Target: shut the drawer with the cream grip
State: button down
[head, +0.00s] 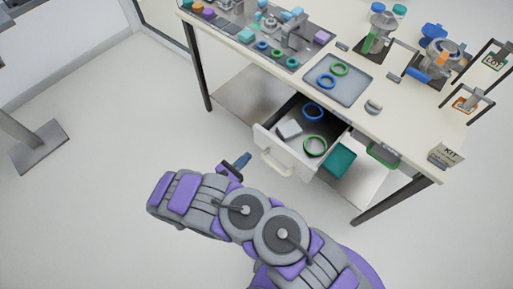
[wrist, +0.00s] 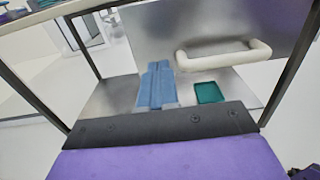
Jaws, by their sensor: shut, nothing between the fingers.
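The drawer (head: 263,140) hangs open under the table in the head view, pulled out towards me. Its cream grip (head: 277,164) is on the outer face of its front. The cream grip (wrist: 225,53) also shows at the upper right of the wrist view, on the grey drawer front (wrist: 150,35). My gripper (head: 243,158) has blue fingers, shut and empty, just left of the drawer front in the head view. In the wrist view my gripper (wrist: 159,66) points forward, left of and below the grip. It seems apart from the drawer; the exact gap is unclear.
A teal tray (head: 337,160) lies below. A table leg (head: 198,75) stands at the left.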

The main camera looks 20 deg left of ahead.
aim_at(262, 141)
jog(key=b+x, duration=0.1)
jog(key=x, duration=0.5)
jog(key=shift+w+b, duration=0.15)
jog(key=shift+b, duration=0.2)
jog(key=shift+w+d, duration=0.15)
jog(key=shift+w, duration=0.15)
